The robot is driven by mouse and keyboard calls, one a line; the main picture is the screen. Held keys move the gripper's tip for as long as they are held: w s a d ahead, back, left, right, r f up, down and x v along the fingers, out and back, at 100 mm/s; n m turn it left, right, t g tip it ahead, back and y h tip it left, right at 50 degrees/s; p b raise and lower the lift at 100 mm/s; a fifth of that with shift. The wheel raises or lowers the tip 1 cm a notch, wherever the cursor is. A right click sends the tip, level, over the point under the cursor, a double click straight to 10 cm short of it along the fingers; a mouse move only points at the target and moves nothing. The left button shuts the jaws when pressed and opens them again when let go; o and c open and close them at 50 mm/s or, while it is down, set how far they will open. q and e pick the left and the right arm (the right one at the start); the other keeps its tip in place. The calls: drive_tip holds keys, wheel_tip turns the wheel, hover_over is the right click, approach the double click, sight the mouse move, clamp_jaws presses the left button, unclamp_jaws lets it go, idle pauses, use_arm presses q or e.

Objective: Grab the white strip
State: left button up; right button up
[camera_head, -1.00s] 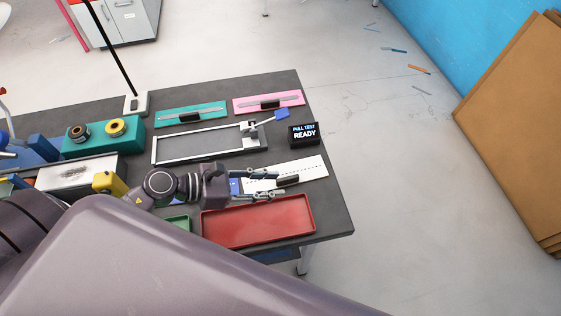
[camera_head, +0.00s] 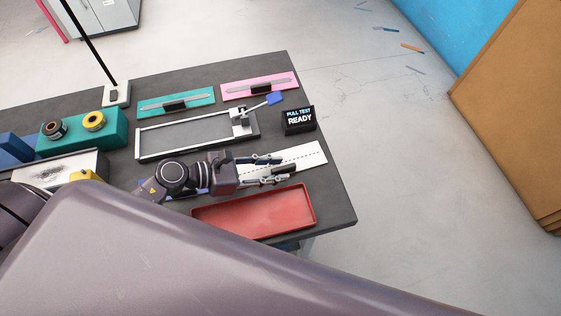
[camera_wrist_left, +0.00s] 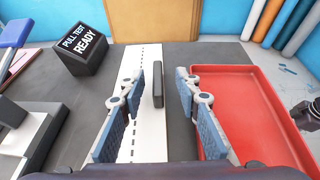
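The white strip (camera_head: 307,156) with a dashed black line lies on the dark table, above the red tray in the head view. A black block (camera_head: 283,169) sits at the strip's near edge. In the left wrist view, the strip (camera_wrist_left: 146,70) runs away from me and the block (camera_wrist_left: 157,86) stands along its right edge. My left gripper (camera_head: 279,170) is open, its fingers on either side of the block with gaps to both. In the left wrist view, its left finger hides part of the strip. The gripper's height above the strip is hard to tell.
The red tray (camera_head: 198,216) is close beside the gripper. A black "PULL TEST READY" box (camera_head: 298,121) and a metal frame fixture (camera_head: 141,147) stand nearby. Teal (camera_head: 206,97) and pink (camera_head: 234,93) strips lie at the back. The table's right edge is close.

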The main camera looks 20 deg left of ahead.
sight(286, 166)
use_arm(q)
drive_tip(key=x, duration=0.1)
drive_tip(key=p+x, duration=0.1)
drive_tip(key=x, duration=0.1)
drive_tip(key=shift+w+d+r, duration=0.15)
drive_tip(key=shift+w+d, duration=0.05)
drive_tip(key=shift+w, duration=0.2)
drive_tip(key=shift+w+d+f, duration=0.1)
drive_tip(key=shift+d+f, duration=0.1)
drive_tip(key=shift+f, duration=0.05)
drive_tip(key=shift+c, duration=0.2)
clamp_jaws()
